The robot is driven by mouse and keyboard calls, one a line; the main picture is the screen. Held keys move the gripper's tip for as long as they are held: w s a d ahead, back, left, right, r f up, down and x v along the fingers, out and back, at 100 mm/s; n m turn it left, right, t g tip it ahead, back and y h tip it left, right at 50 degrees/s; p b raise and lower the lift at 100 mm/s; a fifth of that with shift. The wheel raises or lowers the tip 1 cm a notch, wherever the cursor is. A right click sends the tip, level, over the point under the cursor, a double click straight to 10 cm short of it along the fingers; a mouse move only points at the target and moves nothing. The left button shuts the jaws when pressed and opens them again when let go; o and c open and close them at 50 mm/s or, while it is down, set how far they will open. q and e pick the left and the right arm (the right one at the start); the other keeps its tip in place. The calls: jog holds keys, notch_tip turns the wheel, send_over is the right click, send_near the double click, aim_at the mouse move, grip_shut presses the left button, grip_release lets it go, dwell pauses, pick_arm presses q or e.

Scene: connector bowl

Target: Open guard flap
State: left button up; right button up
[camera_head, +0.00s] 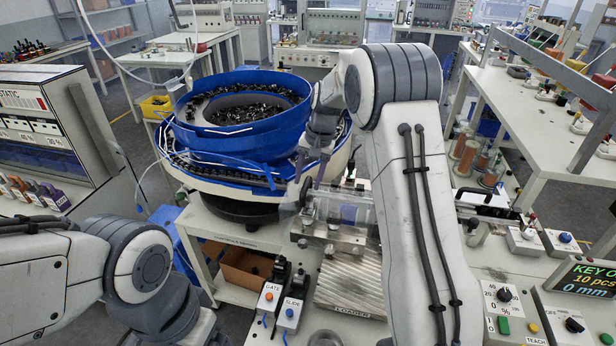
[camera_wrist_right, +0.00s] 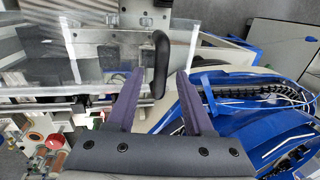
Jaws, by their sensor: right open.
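The guard flap (camera_head: 348,213) is a clear panel over the loader, partly hidden by my right arm in the head view. It also shows as a clear sheet (camera_wrist_right: 100,60) in the right wrist view, with a black bar handle (camera_wrist_right: 159,62) at its edge. My right gripper (camera_head: 308,190) is beside the flap's left side. In the wrist view its purple fingers (camera_wrist_right: 158,74) are open, and the handle appears between their tips; I cannot tell whether they touch it. My left arm comes in from the left, its gripper out of view.
A blue feeder bowl (camera_head: 205,140) full of small dark parts stands left of the flap. Two small boxes marked GATE (camera_head: 270,297) and SLIDE (camera_head: 289,313) stand in front. A display (camera_head: 590,278) and control boxes are at the right.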

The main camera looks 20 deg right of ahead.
jog(key=shift+f, duration=0.1)
grip_shut()
dwell(1.4)
